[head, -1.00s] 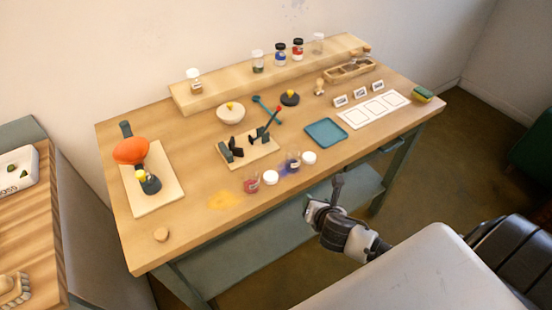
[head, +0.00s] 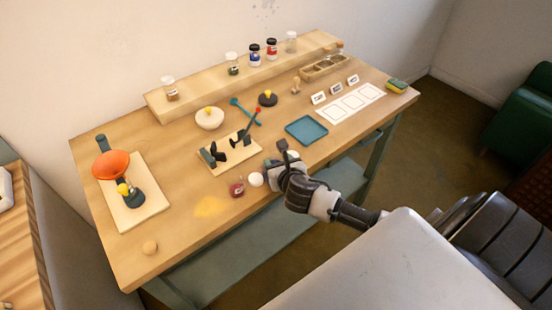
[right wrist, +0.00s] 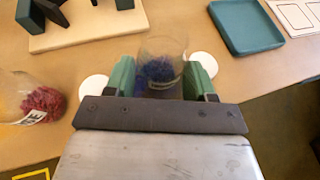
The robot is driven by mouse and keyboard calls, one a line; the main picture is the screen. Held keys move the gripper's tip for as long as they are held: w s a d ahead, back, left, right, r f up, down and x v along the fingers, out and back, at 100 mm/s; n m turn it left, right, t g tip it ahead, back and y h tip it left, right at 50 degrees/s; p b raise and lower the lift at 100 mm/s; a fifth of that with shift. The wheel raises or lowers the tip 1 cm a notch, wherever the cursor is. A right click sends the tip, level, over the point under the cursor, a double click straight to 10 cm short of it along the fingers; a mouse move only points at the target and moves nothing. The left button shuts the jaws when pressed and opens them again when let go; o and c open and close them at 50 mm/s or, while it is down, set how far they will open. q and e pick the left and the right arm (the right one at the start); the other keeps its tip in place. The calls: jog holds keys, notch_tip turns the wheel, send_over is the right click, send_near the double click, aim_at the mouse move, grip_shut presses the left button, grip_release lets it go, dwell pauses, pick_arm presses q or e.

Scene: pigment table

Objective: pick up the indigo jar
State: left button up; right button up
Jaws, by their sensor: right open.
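The indigo jar (right wrist: 160,66) is a clear glass holding dark blue pigment, and it stands on the table near the front edge. In the right wrist view it is between the two green finger pads of my right gripper (right wrist: 161,82), with the lower part of the jar hidden by the gripper body. The pads are apart on either side of it; I cannot tell whether either touches. In the head view my right gripper (head: 284,159) covers the jar's place at the table front. My left gripper is not in view.
A red pigment jar (head: 237,188) and a white lid (head: 256,179) stand just left of the gripper. Another white lid (right wrist: 203,64) lies right of the jar. A wooden stand (head: 238,155) is behind, and a teal tray (head: 306,130) is to the right.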

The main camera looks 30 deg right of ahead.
jog(key=shift+x, duration=1.25)
jog(key=shift+s, duration=0.1)
jog(key=c, duration=0.6)
jog(key=shift+r, duration=0.1)
